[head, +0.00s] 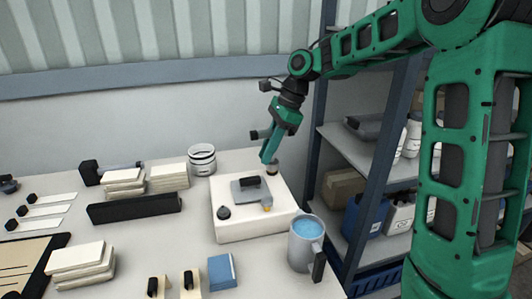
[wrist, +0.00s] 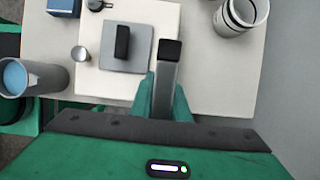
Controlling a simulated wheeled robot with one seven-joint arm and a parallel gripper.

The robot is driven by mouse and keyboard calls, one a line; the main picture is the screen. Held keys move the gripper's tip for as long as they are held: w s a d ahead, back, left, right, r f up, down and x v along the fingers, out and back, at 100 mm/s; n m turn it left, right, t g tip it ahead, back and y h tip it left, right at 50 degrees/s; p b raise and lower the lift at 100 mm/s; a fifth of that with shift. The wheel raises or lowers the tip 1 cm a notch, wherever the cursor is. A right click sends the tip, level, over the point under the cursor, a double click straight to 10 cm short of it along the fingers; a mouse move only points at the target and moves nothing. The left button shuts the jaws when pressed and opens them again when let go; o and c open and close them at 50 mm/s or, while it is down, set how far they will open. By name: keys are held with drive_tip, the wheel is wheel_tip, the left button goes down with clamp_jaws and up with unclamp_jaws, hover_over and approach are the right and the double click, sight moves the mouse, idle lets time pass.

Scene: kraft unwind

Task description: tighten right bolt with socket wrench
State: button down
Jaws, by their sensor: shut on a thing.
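My gripper (head: 266,158) points down over the back right corner of a white block (head: 240,228) on the table. In the wrist view its green fingers (wrist: 165,98) are closed on a grey bar with a black end, which looks like the socket wrench (wrist: 167,75). A small dark and grey cylinder (head: 272,168) stands at that corner beside the fingertips. I cannot tell whether it is the socket or the right bolt, or whether they touch. A grey plate (head: 240,195) with a black handle lies on the block. A dark round knob (head: 223,212) sits at the block's left.
A mug with blue contents (head: 305,242) stands close right of the block, and a white and black canister (head: 201,159) behind it. Stacked pads (head: 168,178) and a black bar (head: 135,208) lie left. A blue box (head: 221,272) is in front. Shelves stand right.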

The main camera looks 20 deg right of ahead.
drive_tip(key=shift+w+m+t, duration=0.15)
drive_tip(key=shift+m+t, duration=0.3)
drive_tip(key=shift+m, duration=0.65)
drive_tip(key=shift+w+m+t, duration=0.15)
drive_tip(key=shift+m+t, duration=0.3)
drive_tip(key=shift+m, duration=0.65)
drive_tip(key=shift+m+t+h, duration=0.3)
drive_tip(key=shift+m+h, duration=0.1)
drive_tip(key=shift+m, duration=0.5)
drive_tip(key=shift+w+d+f+m, duration=0.1)
drive_tip(key=shift+d+m, duration=0.05)
drive_tip(key=shift+m, duration=0.15)
